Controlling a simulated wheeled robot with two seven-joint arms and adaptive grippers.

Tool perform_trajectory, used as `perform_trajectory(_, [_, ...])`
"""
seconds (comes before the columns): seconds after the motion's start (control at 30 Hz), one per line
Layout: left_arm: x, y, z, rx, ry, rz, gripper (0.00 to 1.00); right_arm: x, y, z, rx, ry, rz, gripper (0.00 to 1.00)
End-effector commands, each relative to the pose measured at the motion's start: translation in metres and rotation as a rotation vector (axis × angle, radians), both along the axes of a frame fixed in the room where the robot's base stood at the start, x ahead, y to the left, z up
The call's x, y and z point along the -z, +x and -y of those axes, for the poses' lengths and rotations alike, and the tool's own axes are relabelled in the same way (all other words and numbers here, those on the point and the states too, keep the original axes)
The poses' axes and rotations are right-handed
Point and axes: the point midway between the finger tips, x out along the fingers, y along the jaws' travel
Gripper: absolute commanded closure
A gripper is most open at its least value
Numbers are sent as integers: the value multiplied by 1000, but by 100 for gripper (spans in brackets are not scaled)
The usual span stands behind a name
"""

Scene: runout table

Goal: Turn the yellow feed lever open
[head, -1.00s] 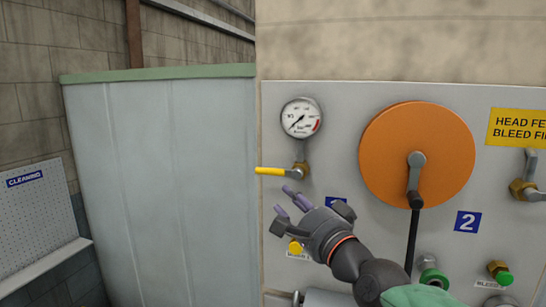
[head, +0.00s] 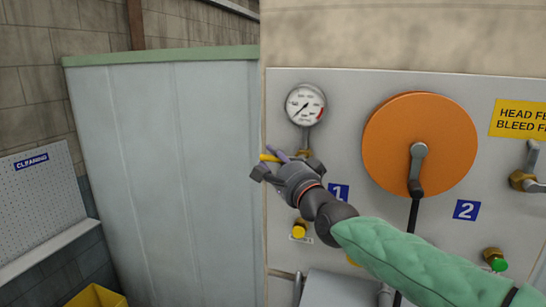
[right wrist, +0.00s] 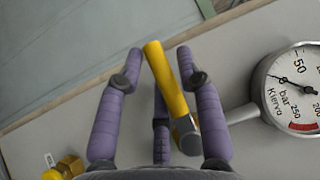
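The yellow feed lever (head: 268,157) is on a brass valve below the pressure gauge (head: 305,105). My right gripper (head: 275,156) is at the lever and hides most of it in the head view. In the right wrist view the lever's yellow handle (right wrist: 168,78) lies between my purple fingers, with one finger on each side and a third partly behind it. The right gripper (right wrist: 161,62) is open around the handle, with narrow gaps at the fingertips. Whether any finger touches it I cannot tell. My left gripper is not in view.
An orange disc (head: 400,130) with a grey crank is on the panel to the right. A yellow knob (head: 299,230) is below my gripper. A pale partition (head: 165,180) stands left of the panel edge. A yellow bin (head: 96,296) is at lower left.

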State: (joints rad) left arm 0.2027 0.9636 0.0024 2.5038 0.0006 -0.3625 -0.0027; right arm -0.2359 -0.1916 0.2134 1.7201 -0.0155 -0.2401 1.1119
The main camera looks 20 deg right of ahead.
Motion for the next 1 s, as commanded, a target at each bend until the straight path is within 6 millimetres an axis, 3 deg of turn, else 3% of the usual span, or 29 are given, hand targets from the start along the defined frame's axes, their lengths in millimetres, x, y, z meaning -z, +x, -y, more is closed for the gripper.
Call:
perform_trajectory(0.37, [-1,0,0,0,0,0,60,0,5,-1,0,-1,0,64])
perform_trajectory(0.5, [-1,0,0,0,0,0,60,0,5,-1,0,-1,0,100])
perform_trajectory(1.0, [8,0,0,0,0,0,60,2,5,4,2,-13,-6,100])
